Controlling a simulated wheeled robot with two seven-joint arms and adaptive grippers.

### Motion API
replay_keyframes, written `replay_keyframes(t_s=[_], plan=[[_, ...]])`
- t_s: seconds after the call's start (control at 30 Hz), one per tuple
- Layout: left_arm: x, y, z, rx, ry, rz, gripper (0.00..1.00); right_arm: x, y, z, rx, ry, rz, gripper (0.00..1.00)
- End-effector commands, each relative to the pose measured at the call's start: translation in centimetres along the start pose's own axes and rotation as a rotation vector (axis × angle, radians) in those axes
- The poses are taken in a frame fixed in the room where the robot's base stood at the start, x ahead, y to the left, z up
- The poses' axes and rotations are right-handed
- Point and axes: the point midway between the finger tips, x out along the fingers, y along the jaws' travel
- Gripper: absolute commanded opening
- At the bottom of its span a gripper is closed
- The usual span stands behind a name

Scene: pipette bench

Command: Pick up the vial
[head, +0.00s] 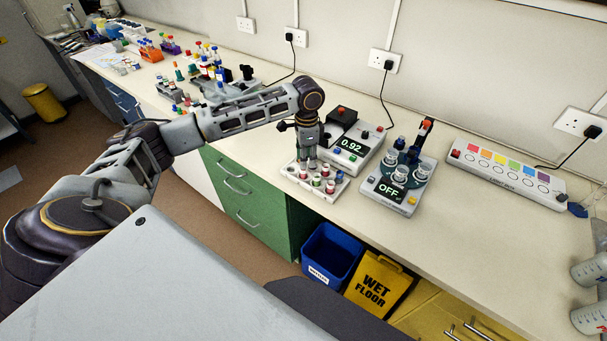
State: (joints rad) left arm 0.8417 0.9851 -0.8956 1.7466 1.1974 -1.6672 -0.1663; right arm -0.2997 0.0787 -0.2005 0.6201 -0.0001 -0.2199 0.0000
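Several small vials with coloured caps (330,186) stand in a white rack (336,198) near the front edge of the bench. My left gripper (306,164) points down at the back left of this rack, right over or among its vials. The fingers look close together, but they are small and partly overlap the vials, so I cannot tell whether one is between them. Which vial the task means is not clear from this view. My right gripper is not in view.
A device reading 0.92 (352,147) stands just behind the rack. A device reading OFF (389,188) stands to its right, and a long colour-button panel (507,172) farther right. A blue bin (330,252) and a yellow wet-floor sign (377,284) stand below the bench edge.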

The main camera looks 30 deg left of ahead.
Motion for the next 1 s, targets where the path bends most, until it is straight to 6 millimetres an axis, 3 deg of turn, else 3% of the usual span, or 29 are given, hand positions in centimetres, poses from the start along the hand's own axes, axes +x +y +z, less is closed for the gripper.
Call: replay_keyframes(t_s=[0.27,0.6,1.0], plan=[[1.1,-0.1,0.4,-0.002,-0.001,0.001,0.33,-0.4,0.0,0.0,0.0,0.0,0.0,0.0],[4.6,-0.3,0.8,0.0,0.0,0.0,0.33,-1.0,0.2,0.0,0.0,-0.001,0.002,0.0],[5.2,-0.3,0.8,0.001,0.0,-0.001,0.33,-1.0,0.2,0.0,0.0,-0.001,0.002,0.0]])
